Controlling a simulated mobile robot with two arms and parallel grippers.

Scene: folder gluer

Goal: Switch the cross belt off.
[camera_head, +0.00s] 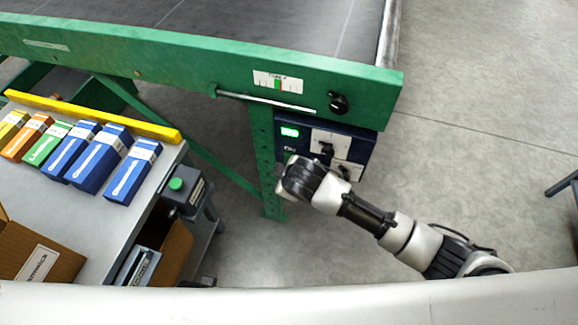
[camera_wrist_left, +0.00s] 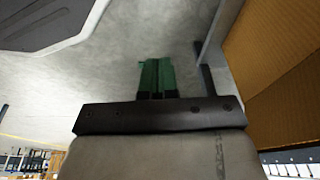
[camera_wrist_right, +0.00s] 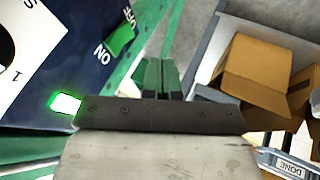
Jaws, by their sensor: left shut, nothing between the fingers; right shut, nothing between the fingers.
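A dark blue control box (camera_head: 352,133) hangs under the green machine beam, with a lit green lamp (camera_head: 290,132) at its upper left. In the right wrist view the box face (camera_wrist_right: 70,25) shows a green switch (camera_wrist_right: 121,40) between the words OFF and ON. The lit lamp (camera_wrist_right: 66,103) is below it. My right gripper (camera_head: 279,184) is at the box's lower left, hiding part of its face in the head view. Its green fingers (camera_wrist_right: 156,74) are shut and empty, just right of the switch. My left gripper (camera_wrist_left: 156,75) is shut and empty, seen only in its wrist view.
A white dial plate with a black knob (camera_head: 327,148) is beside the lamp. Another black knob (camera_head: 339,103) sits on the green beam (camera_head: 200,65). A grey table (camera_head: 92,205) with several coloured cartons stands left. A green button box (camera_head: 177,184) is at its edge.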

